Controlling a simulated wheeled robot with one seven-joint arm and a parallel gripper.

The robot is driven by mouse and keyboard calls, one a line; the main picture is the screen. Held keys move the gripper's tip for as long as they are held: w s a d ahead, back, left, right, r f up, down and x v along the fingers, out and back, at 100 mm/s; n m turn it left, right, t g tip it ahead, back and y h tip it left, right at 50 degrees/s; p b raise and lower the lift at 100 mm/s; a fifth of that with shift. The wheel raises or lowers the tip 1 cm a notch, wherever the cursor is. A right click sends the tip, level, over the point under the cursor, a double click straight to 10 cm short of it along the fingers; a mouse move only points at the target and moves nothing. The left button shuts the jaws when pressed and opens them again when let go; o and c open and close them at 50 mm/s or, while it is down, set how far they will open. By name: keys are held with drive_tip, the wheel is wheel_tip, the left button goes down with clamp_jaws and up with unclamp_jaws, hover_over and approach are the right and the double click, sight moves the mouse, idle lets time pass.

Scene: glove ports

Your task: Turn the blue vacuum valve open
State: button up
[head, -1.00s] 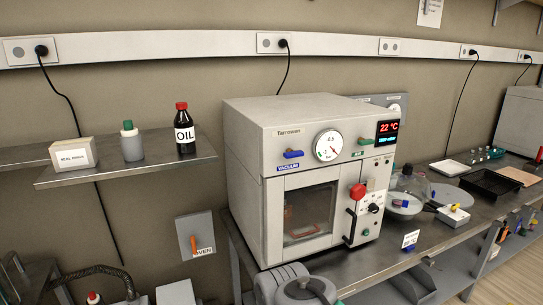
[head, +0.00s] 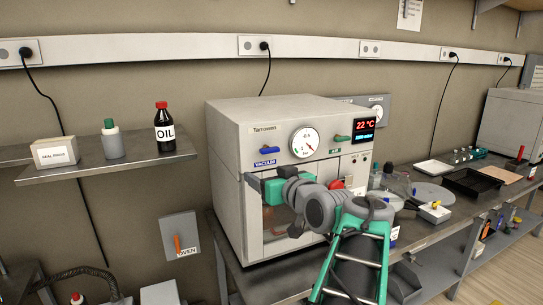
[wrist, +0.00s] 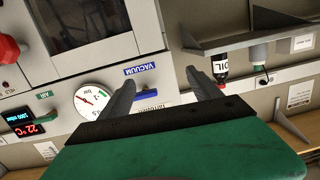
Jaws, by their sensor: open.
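The blue vacuum valve (head: 267,150) is a short lever lying about level on the upper left front of the white oven (head: 235,125). The VACUUM label (head: 265,162) sits just below it. My gripper (head: 248,180) is in front of the oven, below and left of the valve in the head view. In the wrist view the jaws (wrist: 160,78) are apart and empty. The blue lever (wrist: 146,96) appears between the two fingers there, nearer the left one. I cannot tell how far it is from the fingers; no contact shows.
A round gauge (head: 305,142), a green AIR valve (head: 341,138) and a lit display (head: 365,130) are right of the blue valve. A red knob (wrist: 9,48) is lower on the front. A shelf (head: 120,162) with an oil bottle (head: 164,128) stands out at left.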

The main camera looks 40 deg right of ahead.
sight(272, 151)
drive_tip(key=s+d+r+t+h, duration=0.1)
drive_tip(key=s+d+r, duration=0.2)
drive_tip(key=d+r, duration=0.1)
drive_tip(key=x, duration=0.2)
drive_tip(key=p+x, duration=0.1)
drive_tip(key=x, duration=0.2)
drive_tip(key=p+x, duration=0.1)
drive_tip(key=x, duration=0.2)
drive_tip(key=shift+a, duration=0.3)
drive_tip(key=c, duration=1.4)
